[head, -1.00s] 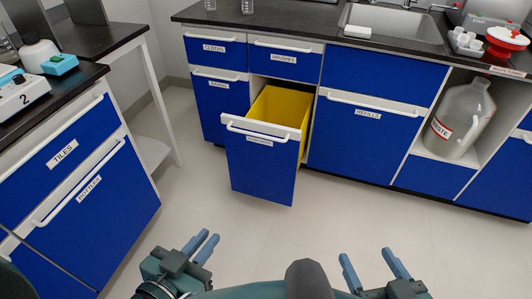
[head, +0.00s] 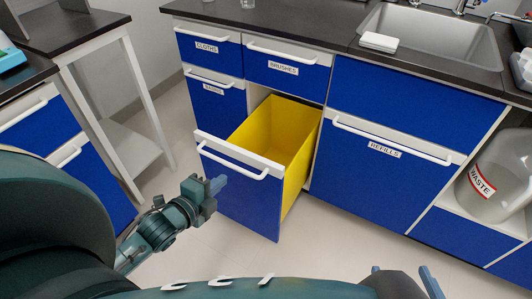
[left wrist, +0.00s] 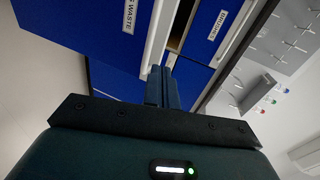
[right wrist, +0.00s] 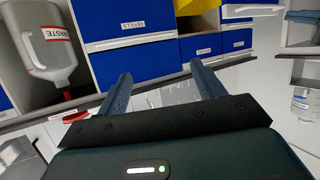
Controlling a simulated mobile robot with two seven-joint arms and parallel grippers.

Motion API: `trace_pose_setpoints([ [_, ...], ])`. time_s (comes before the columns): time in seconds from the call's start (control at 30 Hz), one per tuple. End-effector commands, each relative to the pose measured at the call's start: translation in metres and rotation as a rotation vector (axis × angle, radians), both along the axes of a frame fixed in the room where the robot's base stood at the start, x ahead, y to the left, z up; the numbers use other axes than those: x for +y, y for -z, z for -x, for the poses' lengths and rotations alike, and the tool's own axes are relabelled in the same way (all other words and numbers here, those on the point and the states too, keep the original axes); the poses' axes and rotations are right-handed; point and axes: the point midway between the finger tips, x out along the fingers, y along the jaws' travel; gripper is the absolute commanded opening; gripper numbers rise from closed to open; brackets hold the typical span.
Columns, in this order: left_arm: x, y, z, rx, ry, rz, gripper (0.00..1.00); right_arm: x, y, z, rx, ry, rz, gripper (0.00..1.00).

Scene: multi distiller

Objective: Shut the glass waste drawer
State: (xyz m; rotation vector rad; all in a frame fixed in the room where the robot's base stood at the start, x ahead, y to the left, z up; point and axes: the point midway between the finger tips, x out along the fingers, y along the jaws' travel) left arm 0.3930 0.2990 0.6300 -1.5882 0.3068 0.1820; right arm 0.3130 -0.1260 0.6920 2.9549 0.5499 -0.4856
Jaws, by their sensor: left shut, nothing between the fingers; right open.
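The glass waste drawer (head: 245,190) stands pulled out of the far counter, its blue front towards me and its yellow bin (head: 270,130) exposed. A white bar handle (head: 232,160) runs along the top of the front. My left gripper (head: 217,184) is shut and empty, in front of the drawer's blue face below the handle. In the left wrist view the closed fingers (left wrist: 163,84) point at the drawer front (left wrist: 100,50), whose label shows partly as "WASTE". I cannot tell whether they touch it. My right gripper (right wrist: 160,72) is open and empty, low at the right.
The REFILLS cabinet (head: 390,145) is right of the drawer, and the BRUSHES drawer (head: 285,68) is above its opening. A WASTE jug (head: 490,175) sits in a niche at the right. A side bench (head: 70,30) stands left. Floor is clear in front.

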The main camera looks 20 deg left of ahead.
Motion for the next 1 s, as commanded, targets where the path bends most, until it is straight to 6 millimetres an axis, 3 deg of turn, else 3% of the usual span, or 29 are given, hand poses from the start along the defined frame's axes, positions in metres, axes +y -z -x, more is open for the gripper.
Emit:
trace_pose_setpoints([
  [0.23,0.006,0.006,-0.015,-0.008,0.006,-0.049,0.00,0.004,0.008,0.002,0.004,-0.014,0.008,0.68],
  [0.43,0.003,0.017,-0.048,-0.010,0.005,-0.047,0.00,0.005,0.020,0.003,0.005,-0.022,0.028,0.68],
  [0.7,-0.001,0.030,-0.087,-0.006,0.004,-0.043,0.00,0.007,0.015,-0.007,-0.109,-0.027,0.025,0.68],
  [1.0,-0.002,0.032,-0.098,-0.004,0.006,-0.044,0.00,0.008,0.013,-0.008,-0.137,-0.026,0.023,0.68],
])
